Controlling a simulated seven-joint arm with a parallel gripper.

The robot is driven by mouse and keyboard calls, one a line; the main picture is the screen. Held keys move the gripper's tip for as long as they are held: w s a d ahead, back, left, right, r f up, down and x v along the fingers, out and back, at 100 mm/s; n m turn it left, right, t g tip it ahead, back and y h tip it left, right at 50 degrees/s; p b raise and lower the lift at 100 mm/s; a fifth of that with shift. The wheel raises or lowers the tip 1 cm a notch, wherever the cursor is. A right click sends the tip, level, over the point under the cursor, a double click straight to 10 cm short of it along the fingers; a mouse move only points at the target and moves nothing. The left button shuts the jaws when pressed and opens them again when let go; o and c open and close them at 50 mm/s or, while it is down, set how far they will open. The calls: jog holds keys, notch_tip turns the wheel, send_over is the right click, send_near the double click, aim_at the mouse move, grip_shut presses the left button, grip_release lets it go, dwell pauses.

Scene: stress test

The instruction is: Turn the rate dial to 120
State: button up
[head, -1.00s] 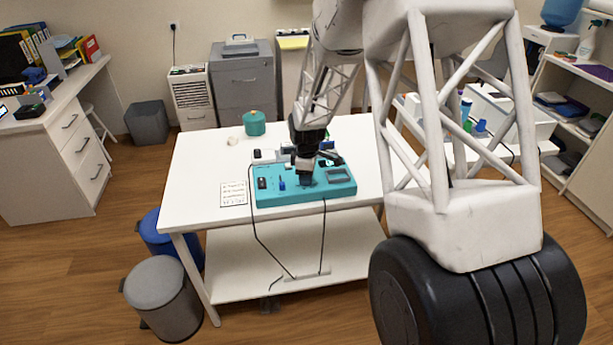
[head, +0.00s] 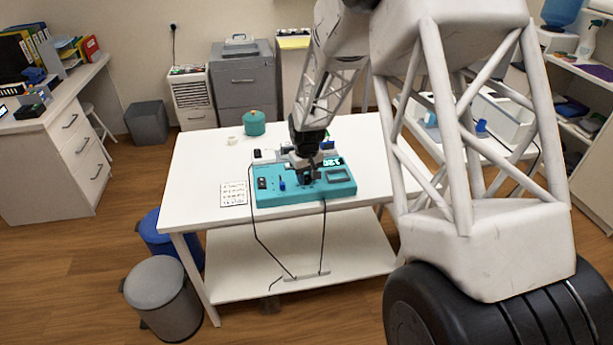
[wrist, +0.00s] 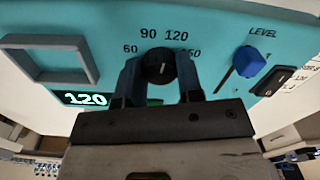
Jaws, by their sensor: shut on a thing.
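The teal panel (head: 265,196) lies on the white table, and its face fills the upper part of the wrist view (wrist: 90,15). The black rate dial (wrist: 158,66) sits below the printed marks 60, 90, 120 and 150. My gripper (wrist: 159,76) is shut on the dial, with one finger on each side of it. My gripper (head: 306,178) also shows over the panel in the head view, where it hides the dial. The lit display (wrist: 86,99) reads 120. The display also shows in the head view (head: 333,161).
A blue LEVEL slider knob (wrist: 248,61), a black rocker switch (wrist: 275,81) and a grey raised frame (wrist: 52,58) are on the panel near the dial. A printed sheet (head: 234,193) lies left of the panel. A teal pot (head: 254,123) stands behind. Dark cables hang off the table's front.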

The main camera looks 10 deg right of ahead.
aim_at(307, 177)
jog(key=shift+r+m, duration=0.1)
jog(key=shift+m, duration=1.2)
jog(key=o, duration=0.9)
jog(key=shift+r, duration=0.1)
jog(key=shift+r, duration=3.75)
jog(key=shift+r, duration=0.1)
